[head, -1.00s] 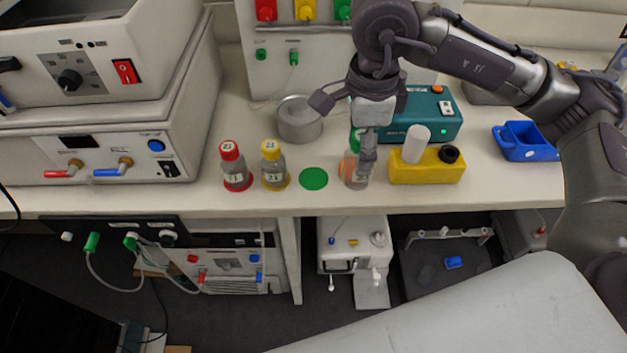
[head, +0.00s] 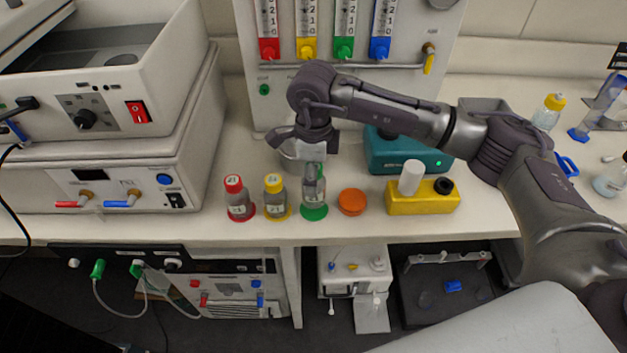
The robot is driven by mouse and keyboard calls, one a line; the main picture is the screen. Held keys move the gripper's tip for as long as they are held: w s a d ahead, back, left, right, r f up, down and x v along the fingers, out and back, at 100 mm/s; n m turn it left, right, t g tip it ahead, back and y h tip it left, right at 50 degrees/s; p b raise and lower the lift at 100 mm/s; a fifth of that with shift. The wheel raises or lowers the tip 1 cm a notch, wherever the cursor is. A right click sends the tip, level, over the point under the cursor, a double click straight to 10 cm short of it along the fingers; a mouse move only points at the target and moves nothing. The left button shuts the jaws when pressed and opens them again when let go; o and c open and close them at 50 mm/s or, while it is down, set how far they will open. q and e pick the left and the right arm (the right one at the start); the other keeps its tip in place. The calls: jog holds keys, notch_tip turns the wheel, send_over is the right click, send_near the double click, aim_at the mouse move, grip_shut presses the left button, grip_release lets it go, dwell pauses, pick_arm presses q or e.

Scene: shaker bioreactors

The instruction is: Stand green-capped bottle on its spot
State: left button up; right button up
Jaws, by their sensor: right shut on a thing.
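The clear bottle (head: 315,193) is upright over the green round spot (head: 314,213), whose green rim shows around its base. I cannot tell whether its base touches the spot. My right gripper (head: 313,172) points down from above and is shut on the bottle's upper part. The gripper hides the bottle's cap. A red-capped bottle (head: 238,202) and a yellow-capped bottle (head: 275,200) stand in a row to the left, on red and yellow spots. My left gripper is not in view.
A yellow block (head: 422,198) with a white cylinder and a teal device (head: 408,155) stand further right. The bench's front edge (head: 330,239) is close.

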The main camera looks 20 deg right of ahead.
notch_tip(320, 180, down, 2)
jog(key=shift+s+f+p, duration=0.1)
jog(key=shift+f+p, duration=0.1)
jog(key=shift+p, duration=0.3)
jog(key=shift+f, duration=0.45)
jog(key=shift+f, duration=0.15)
jog(key=o, duration=1.3)
